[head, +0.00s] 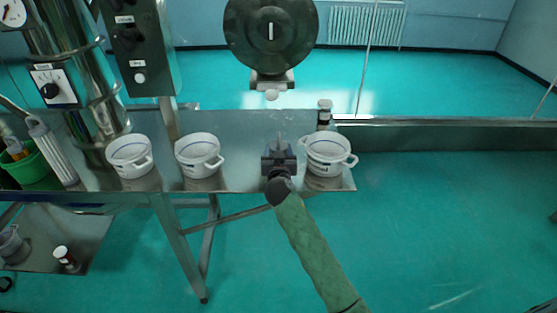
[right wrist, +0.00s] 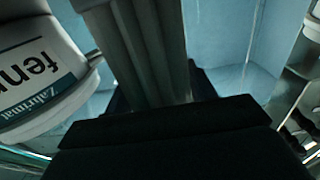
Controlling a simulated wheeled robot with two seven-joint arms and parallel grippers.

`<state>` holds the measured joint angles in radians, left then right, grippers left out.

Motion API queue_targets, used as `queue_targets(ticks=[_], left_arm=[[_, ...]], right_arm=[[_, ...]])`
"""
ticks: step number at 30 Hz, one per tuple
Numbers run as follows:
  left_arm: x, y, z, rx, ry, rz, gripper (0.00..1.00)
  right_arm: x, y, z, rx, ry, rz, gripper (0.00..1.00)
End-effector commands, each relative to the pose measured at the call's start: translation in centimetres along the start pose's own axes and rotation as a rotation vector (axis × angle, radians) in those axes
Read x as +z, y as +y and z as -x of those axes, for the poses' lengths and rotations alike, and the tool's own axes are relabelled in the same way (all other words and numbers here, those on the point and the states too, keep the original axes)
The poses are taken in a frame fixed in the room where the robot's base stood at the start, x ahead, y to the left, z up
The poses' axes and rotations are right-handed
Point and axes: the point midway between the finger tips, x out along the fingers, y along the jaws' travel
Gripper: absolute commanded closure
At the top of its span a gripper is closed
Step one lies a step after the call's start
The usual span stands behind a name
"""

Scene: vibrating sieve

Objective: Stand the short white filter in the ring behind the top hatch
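A white ribbed cylinder (head: 52,152) that looks like a filter leans at the far left of the table, beside a green bin; I cannot tell whether it is the short one. My right gripper (head: 280,140) is over the table between two white buckets, far right of the cylinder. In the right wrist view grey finger-like parts rise above its dark body; their opening is unclear. My left gripper is not in view.
White buckets stand on the steel table: one at left (head: 130,158), one in the middle (head: 198,157), one close right of my gripper (head: 328,157). A small dark jar (head: 324,112) stands behind. The green bin (head: 28,166) and a control box (head: 138,50) are at left.

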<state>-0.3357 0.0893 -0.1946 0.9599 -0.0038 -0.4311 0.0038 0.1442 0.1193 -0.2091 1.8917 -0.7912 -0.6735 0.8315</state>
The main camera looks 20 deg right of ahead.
Motion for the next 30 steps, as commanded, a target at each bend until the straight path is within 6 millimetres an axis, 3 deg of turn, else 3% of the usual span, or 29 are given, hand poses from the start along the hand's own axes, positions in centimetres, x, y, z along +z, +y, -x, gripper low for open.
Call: queue_targets(ticks=[1, 4, 14, 17, 22, 30], left_arm=[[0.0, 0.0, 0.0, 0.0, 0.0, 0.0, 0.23], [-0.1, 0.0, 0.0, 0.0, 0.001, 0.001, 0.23], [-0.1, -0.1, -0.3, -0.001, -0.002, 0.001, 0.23], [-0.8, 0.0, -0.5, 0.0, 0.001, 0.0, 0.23], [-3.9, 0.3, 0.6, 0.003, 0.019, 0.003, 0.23], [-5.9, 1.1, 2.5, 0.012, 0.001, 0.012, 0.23]], right_arm=[[0.0, 0.0, 0.0, 0.0, 0.0, 0.0, 0.55], [0.0, 0.0, 0.0, 0.0, 0.0, 0.0, 0.72], [-0.7, 0.0, 0.0, 0.0, 0.003, -0.002, 0.72], [-1.9, 0.0, -0.1, 0.001, 0.005, -0.003, 0.72], [-5.1, 0.0, 0.0, 0.0, 0.005, -0.005, 0.72], [-8.9, 0.0, 0.0, 0.0, 0.003, -0.002, 0.72]])
